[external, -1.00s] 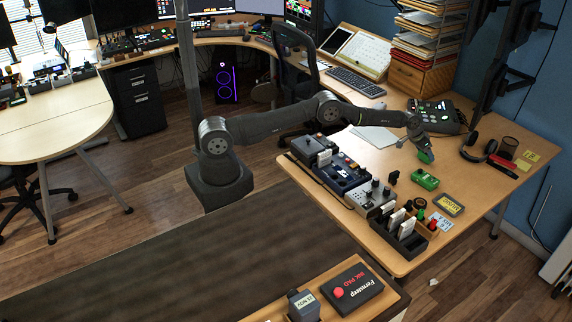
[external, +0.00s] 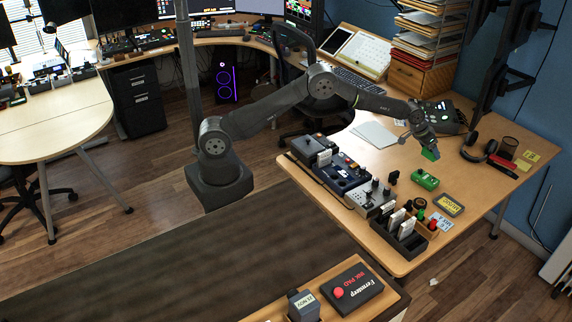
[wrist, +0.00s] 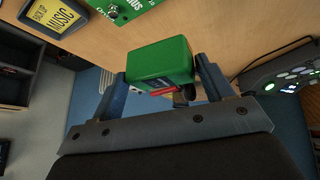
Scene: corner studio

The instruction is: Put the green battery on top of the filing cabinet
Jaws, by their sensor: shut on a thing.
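The green battery (external: 431,154) is a small green block between my gripper's jaws, over the right part of the wooden desk. In the wrist view the green battery (wrist: 160,62) sits between the two fingers, with a red mark on its lower side. My gripper (external: 428,149) is shut on it and appears to hold it a little above the desk. The black filing cabinet (external: 139,100) stands on the floor at the back left, under the desk edge, far from my gripper. Part of its top is hidden by the desk.
A green pedal-like box (external: 425,180) lies close to my gripper. Several devices and a card rack (external: 405,238) line the desk's near edge. Headphones (external: 470,147) and a black control box (external: 440,115) are behind.

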